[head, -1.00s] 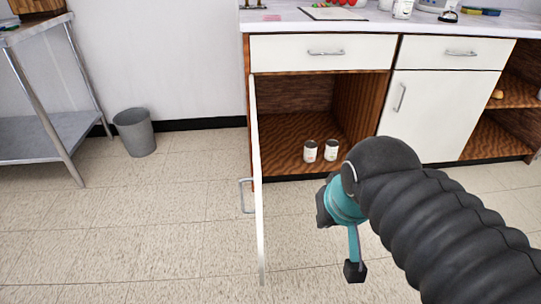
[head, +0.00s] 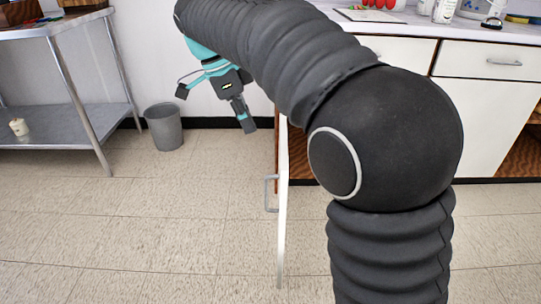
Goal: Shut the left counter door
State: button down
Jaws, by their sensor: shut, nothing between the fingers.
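The left counter door (head: 283,215) stands open, swung out from the counter and seen nearly edge-on in the head view. Its metal handle (head: 270,194) is on the left-facing side. My gripper (head: 247,126) is shut and empty, pointing down, to the left of the door's upper part and seemingly apart from it. My dark arm crosses in front of the counter and hides most of the open cabinet (head: 298,150) and its contents.
A metal table (head: 66,52) with a lower shelf stands at the left. A grey bin (head: 163,127) sits by the wall. A closed white door (head: 485,120) is right of my arm. The tiled floor left of the open door is clear.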

jog(key=d+f+m+b, duration=0.1)
jog(key=d+f, duration=0.4)
jog(key=f, duration=0.5)
jog(key=shift+w+m+h+b, duration=0.3)
jog(key=shift+b, duration=0.15)
